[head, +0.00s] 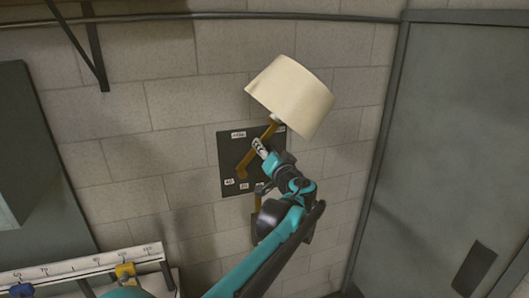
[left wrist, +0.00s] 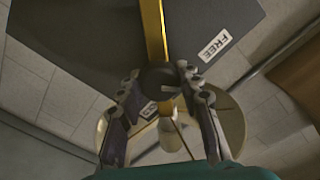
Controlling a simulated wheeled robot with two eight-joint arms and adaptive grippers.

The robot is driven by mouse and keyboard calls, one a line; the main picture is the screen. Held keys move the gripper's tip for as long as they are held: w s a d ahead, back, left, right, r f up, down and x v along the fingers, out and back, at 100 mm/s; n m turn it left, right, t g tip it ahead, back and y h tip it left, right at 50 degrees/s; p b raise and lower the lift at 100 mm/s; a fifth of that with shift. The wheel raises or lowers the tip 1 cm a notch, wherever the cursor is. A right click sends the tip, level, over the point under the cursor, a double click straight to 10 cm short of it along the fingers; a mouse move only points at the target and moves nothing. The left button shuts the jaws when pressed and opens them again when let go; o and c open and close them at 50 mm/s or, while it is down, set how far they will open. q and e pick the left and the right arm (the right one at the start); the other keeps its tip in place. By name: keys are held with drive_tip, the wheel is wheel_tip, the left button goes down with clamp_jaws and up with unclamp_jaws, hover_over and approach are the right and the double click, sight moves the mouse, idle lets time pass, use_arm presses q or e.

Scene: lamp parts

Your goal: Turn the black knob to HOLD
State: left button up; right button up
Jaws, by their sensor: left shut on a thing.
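The black knob (left wrist: 158,77) shows in the left wrist view at the pivot of the brass lamp arm (left wrist: 153,30). My left gripper (left wrist: 160,80) is shut on the knob, one finger on each side. In the head view my left gripper (head: 261,150) reaches the dark wall panel (head: 231,155) from below right; the knob is hidden there. A white label reading FREE (left wrist: 214,46) is on the panel. Another small label (left wrist: 149,108) below the knob is partly covered and unclear. I cannot tell which label the knob points to. My right gripper is out of view.
The brass arm (head: 245,165) carries a cream lampshade (head: 290,95) close above my wrist. A grey door (head: 450,130) stands at the right. A white scale rail (head: 75,267) with a yellow slider (head: 125,272) is at lower left. A black bracket (head: 92,55) is at upper left.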

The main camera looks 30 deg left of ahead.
use_arm(q)
drive_tip(key=m+b, duration=0.1)
drive_tip(key=m, duration=0.3)
drive_tip(key=shift+m, duration=0.3)
drive_tip(key=m+b, duration=0.1)
drive_tip(key=m, duration=0.3)
drive_tip(key=shift+f+m, duration=0.1)
drive_tip(key=shift+m, duration=0.2)
drive_tip(key=m+b, duration=0.1)
drive_tip(key=m, duration=0.8)
drive_tip(key=shift+m, duration=0.3)
drive_tip(key=shift+f, duration=0.1)
drive_tip(key=o, duration=1.2)
drive_tip(key=shift+c, duration=0.2)
drive_tip(key=shift+d, duration=0.1)
